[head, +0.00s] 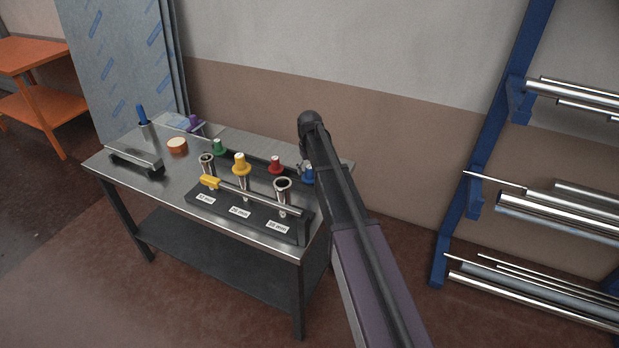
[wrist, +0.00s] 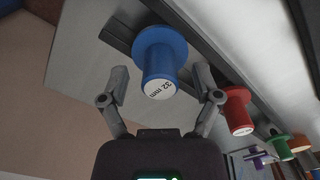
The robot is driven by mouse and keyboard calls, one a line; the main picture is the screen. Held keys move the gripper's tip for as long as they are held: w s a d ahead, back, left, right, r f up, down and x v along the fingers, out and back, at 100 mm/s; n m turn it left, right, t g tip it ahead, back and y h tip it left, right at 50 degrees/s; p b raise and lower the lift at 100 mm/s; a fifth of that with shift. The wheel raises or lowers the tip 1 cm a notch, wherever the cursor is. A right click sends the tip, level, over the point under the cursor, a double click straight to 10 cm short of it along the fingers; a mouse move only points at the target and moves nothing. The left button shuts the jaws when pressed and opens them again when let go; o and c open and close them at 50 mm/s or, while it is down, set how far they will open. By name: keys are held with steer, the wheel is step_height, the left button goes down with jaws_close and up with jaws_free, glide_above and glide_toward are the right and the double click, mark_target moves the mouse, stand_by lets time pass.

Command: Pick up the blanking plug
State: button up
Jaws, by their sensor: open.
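Several coloured flanged plugs stand in a row on the steel bench; I cannot tell by look which is the blanking plug. The blue plug (head: 308,175), marked 32 mm, also shows in the wrist view (wrist: 158,60), between the two fingers of my open gripper (wrist: 160,84), with a gap on each side. In the head view my arm hides most of the gripper. The red plug (head: 276,165) is beside it, also in the wrist view (wrist: 236,110). A yellow plug (head: 240,163) is at the middle place of the black block. A green plug (head: 219,147) stands farther left.
The black block (head: 250,213) carries size labels and two open steel tubes (head: 282,188). A blue rack (head: 478,170) with metal bars stands right.

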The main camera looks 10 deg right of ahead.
stand_by(0.3)
jaws_close()
steer(key=shift+r, duration=0.25)
step_height(320, 180, up, 3)
steer(key=p, duration=0.3)
steer(key=shift+s+r+p, duration=0.15)
steer(key=shift+r+p, duration=0.15)
steer(key=shift+p, duration=0.25)
steer(key=s, duration=1.5)
steer(key=shift+s+r+p, duration=0.35)
steer(key=shift+r+p, duration=0.1)
